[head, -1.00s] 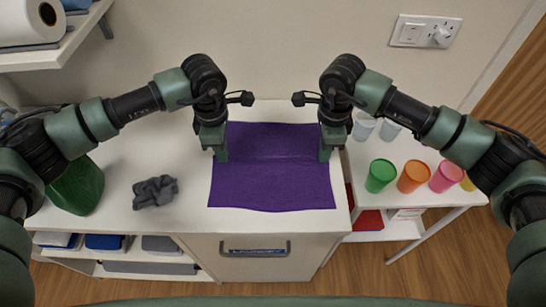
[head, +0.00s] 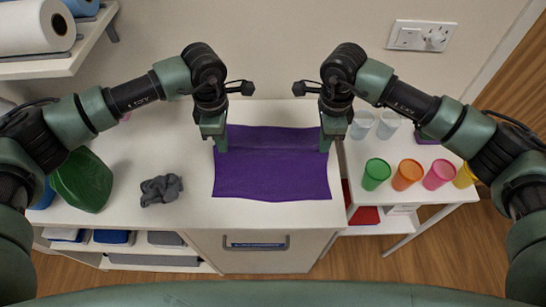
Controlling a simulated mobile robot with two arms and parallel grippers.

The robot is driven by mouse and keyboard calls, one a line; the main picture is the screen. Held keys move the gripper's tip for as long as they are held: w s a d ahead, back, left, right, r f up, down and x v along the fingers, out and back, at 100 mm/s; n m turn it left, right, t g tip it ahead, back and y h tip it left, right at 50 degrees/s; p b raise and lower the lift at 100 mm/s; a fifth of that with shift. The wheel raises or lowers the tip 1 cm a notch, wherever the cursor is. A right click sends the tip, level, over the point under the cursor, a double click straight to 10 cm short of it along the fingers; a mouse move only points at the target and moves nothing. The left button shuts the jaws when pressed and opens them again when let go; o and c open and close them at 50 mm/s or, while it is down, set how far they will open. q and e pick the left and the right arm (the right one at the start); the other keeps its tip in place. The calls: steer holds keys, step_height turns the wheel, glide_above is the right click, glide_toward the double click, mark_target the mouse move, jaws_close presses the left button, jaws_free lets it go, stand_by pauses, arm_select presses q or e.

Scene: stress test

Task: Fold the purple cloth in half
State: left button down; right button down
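The purple cloth (head: 272,178) lies spread on the white counter in the middle of the head view. A crease runs across it from left to right, and the strip behind the crease looks darker. My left gripper (head: 221,146) points down at the cloth's left edge, towards the back. My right gripper (head: 325,146) points down at its right edge, level with the left one. Both fingertips touch or nearly touch the cloth. The finger gaps are too small to see, so I cannot tell whether either grips the fabric.
A crumpled grey rag (head: 161,190) and a green container (head: 80,180) stand left of the cloth on the counter (head: 125,205). Several coloured cups, including a green one (head: 377,174), stand on a side table at right. A shelf with paper rolls (head: 35,28) is at upper left.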

step_height(320, 180, up, 14)
steer(key=p, duration=1.3)
steer(key=shift+s+a+f, duration=0.15)
steer(key=shift+f, duration=0.15)
